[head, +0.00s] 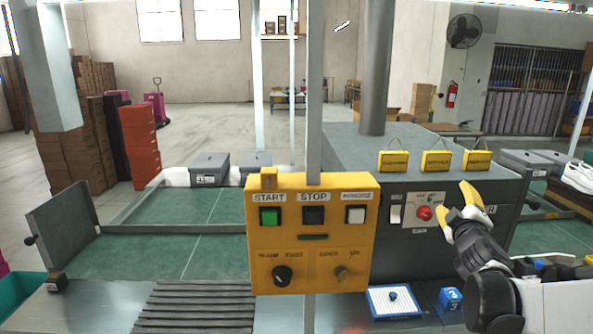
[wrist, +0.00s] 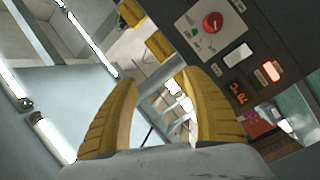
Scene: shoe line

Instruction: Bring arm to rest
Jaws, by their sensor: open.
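My gripper (head: 456,200) is at the right of the head view, raised above the metal ledge and in front of the grey machine (head: 350,150). Its two yellow fingers are apart and point up and to the left. In the wrist view my gripper (wrist: 159,78) shows nothing between its fingers but background. The machine's panel with a red knob (head: 424,213) is just left of and below the fingertips. The red knob also shows in the wrist view (wrist: 213,22), beyond the fingers. I cannot tell whether any finger touches the panel.
A yellow control box (head: 310,232) with START and STOP buttons stands on a post left of my gripper. The green conveyor (head: 200,245) is clear at left.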

